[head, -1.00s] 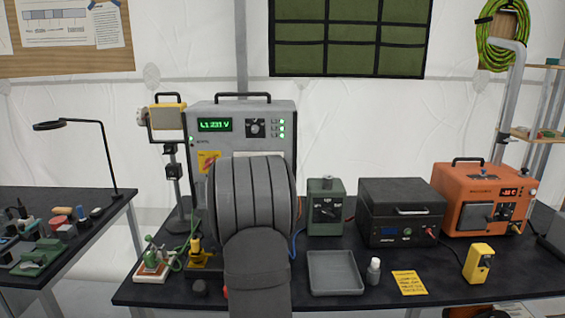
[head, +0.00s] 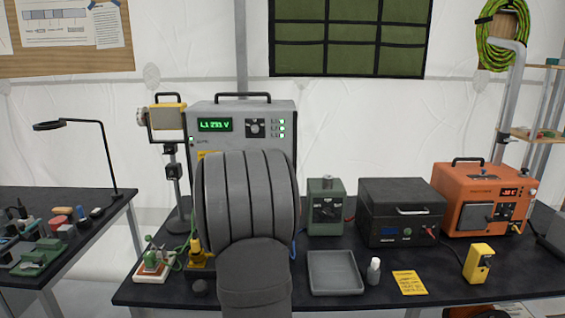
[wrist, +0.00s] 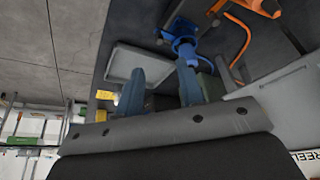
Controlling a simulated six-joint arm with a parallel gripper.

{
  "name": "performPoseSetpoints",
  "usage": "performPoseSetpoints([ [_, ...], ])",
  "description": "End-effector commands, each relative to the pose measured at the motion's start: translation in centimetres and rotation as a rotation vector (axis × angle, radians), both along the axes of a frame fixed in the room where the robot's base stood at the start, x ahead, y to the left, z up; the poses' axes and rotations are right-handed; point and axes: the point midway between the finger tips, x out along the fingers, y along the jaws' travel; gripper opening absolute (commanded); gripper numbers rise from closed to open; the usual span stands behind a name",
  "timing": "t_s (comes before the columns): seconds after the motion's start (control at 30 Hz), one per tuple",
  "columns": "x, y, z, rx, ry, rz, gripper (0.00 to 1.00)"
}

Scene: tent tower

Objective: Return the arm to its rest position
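My arm's grey links fill the lower middle of the head view, and the gripper is hidden behind them there. In the wrist view my gripper (wrist: 160,80) shows two blue-grey fingers standing apart with nothing seen between their tips. Beyond the fingers are the dark bench top and the grey tray (wrist: 124,62). A blue fitting (wrist: 182,38) shows past the right finger; I cannot tell exactly what it is or how far it is from the finger.
On the bench (head: 400,272) a grey meter unit (head: 274,112) stands behind my arm. To the right are a green box (head: 326,215), a tray (head: 334,285), a small bottle (head: 373,270), a black box (head: 400,210), an orange unit (head: 470,200) and a yellow device (head: 478,264).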

Motion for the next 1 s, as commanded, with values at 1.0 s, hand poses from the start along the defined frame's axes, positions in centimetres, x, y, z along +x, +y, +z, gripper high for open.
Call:
performPoseSetpoints([
  [1.0,3.0,-4.6,-10.1,0.000,0.000,0.229,0.35],
])
